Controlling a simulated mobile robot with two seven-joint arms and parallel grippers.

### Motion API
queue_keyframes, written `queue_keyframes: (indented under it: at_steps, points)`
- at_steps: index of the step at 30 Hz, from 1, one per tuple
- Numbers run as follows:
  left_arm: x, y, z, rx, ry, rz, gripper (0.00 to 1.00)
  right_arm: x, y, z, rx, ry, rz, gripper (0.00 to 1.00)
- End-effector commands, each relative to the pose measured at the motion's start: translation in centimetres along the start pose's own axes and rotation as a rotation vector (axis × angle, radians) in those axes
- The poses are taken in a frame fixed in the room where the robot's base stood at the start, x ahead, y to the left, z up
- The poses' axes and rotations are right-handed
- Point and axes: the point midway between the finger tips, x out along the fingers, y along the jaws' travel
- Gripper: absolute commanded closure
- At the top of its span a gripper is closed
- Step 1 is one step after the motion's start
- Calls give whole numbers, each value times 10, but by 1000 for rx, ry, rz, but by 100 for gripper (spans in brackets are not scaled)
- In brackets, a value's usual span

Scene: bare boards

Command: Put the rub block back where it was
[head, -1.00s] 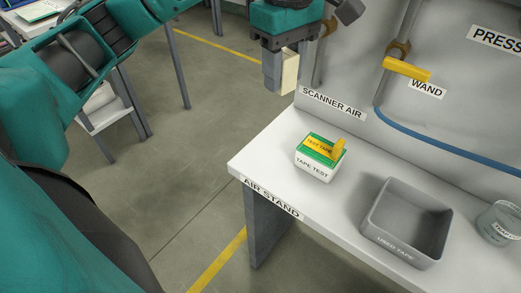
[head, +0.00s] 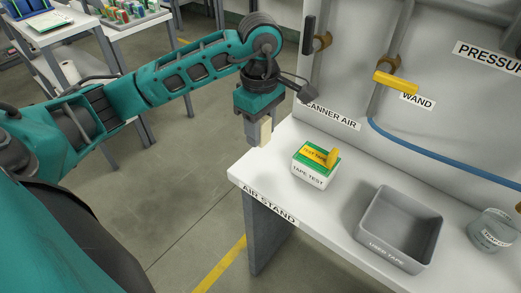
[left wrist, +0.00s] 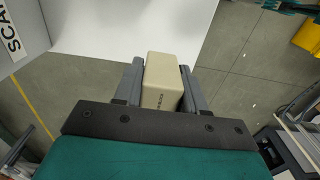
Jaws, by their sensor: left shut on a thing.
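The rub block is a cream-coloured block (head: 265,132) held in my left gripper (head: 258,135). In the left wrist view the block (left wrist: 162,78) sits between both fingers (left wrist: 160,88), with small dark lettering on its face that I cannot read. My left gripper is shut on it and points down, near the back left corner of the white air stand top (head: 262,172). I cannot tell whether the block touches the top. My right gripper is not in view.
A box marked TAPE TEST (head: 313,170) with yellow tape stands right of the block. A grey USED TAPE bin (head: 398,230) and a clear cup (head: 490,232) are further right. A grey panel with a yellow-handled valve (head: 396,83) and blue hose (head: 440,152) rises behind.

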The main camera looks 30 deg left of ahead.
Motion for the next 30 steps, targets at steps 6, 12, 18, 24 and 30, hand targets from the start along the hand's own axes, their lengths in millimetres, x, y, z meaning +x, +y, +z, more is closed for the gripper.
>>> queue_keyframes:
  at_steps: [6,12,18,24,30]
  points:
    - [22,0,0,1,-1,1,90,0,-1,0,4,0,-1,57]
    - [45,-1,0,0,-2,-3,90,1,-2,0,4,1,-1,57]
    - [64,0,0,1,-1,1,90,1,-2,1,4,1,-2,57]
    - [64,0,0,1,0,2,90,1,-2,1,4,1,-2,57]
    - [67,0,0,1,0,2,54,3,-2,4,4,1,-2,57]
